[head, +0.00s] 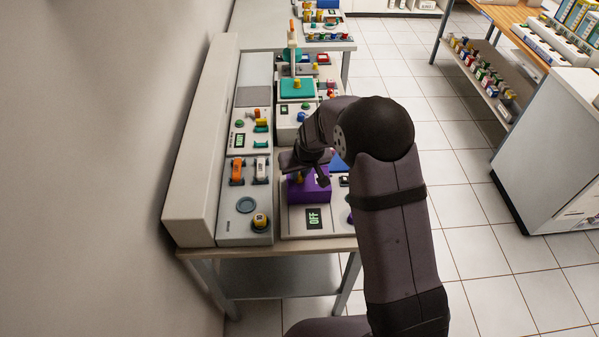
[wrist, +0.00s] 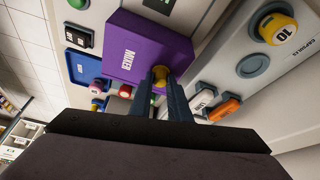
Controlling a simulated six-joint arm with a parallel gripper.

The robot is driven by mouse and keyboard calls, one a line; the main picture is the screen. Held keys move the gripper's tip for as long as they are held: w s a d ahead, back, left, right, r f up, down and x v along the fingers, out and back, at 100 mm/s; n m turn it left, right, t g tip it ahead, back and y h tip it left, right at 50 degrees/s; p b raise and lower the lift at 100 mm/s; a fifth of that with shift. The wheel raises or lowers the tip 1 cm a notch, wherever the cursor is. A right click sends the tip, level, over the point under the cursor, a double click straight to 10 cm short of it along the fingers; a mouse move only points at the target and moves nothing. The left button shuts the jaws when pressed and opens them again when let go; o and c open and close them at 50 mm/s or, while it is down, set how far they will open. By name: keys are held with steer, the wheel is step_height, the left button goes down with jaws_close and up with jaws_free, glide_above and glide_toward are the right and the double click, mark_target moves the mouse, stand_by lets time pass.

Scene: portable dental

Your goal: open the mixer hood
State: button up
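In the head view the hood (head: 309,192) lies flat on the grey mixer unit (head: 328,228), and looks closed. A display (head: 313,216) on the unit reads OFF. My gripper (wrist: 163,88) is down at the hood with its two dark fingers on either side of the knob. I cannot tell whether the fingers press on the knob or only stand around it. My arm hides part of the unit in the head view.
To the left is a panel with orange and white levers (head: 237,171) and a yellow numbered knob (head: 260,221). A teal-topped device (head: 297,88) stands farther back. A raised grey ledge (head: 200,150) runs along the wall. Open floor lies to the right.

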jaws_close()
steer(key=s, duration=0.8)
steer(key=shift+s, duration=0.2)
steer(key=o, duration=0.7)
jaws_free()
steer(key=shift+r+b, duration=0.1)
steer(key=shift+b, duration=0.2)
steer(key=shift+b+v, duration=0.8)
steer(key=shift+v, duration=2.85)
